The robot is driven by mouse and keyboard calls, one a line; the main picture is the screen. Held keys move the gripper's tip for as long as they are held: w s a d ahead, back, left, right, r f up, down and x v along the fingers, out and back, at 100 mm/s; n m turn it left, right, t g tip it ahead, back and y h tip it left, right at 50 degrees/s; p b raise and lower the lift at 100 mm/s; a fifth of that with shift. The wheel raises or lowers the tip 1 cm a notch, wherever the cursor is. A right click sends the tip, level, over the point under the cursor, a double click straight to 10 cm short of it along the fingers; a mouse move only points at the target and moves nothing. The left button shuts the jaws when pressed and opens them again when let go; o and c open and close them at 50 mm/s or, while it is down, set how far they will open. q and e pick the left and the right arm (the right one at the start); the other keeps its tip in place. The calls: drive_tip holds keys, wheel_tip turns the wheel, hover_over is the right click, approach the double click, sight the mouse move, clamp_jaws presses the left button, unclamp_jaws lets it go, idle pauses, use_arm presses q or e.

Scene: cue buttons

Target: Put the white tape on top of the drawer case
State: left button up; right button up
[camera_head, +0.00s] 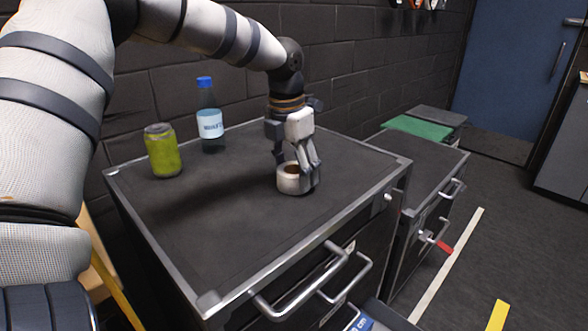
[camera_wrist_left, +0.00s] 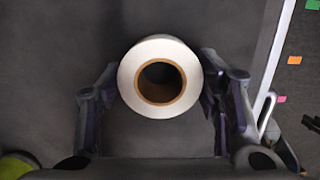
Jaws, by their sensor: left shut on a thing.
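The white tape (camera_head: 291,183) is a white roll with a brown core, at the middle of the dark top of the drawer case (camera_head: 230,218) in the head view. My left gripper (camera_head: 297,172) comes down over it with its fingers on either side. In the left wrist view the tape (camera_wrist_left: 159,76) sits between the two fingers of the left gripper (camera_wrist_left: 160,85), and they are shut on it. The tape is at or just above the case top; I cannot tell whether it touches. My right gripper is not in view.
A green can (camera_head: 162,150) and a water bottle with a blue cap (camera_head: 209,118) stand at the back left of the case top. A lower cabinet (camera_head: 423,162) stands to the right. The front of the top is clear. A drawer (camera_head: 372,318) below shows partly open.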

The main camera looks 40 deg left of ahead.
use_arm(q)
drive_tip(key=shift+f, duration=0.1)
drive_tip(key=o, duration=1.2)
drive_tip(key=r, duration=0.4)
drive_tip(key=s+r, duration=0.1)
drive_tip(key=r, duration=0.7)
drive_tip(key=shift+s+r, duration=0.1)
drive_tip(key=shift+s, duration=0.15)
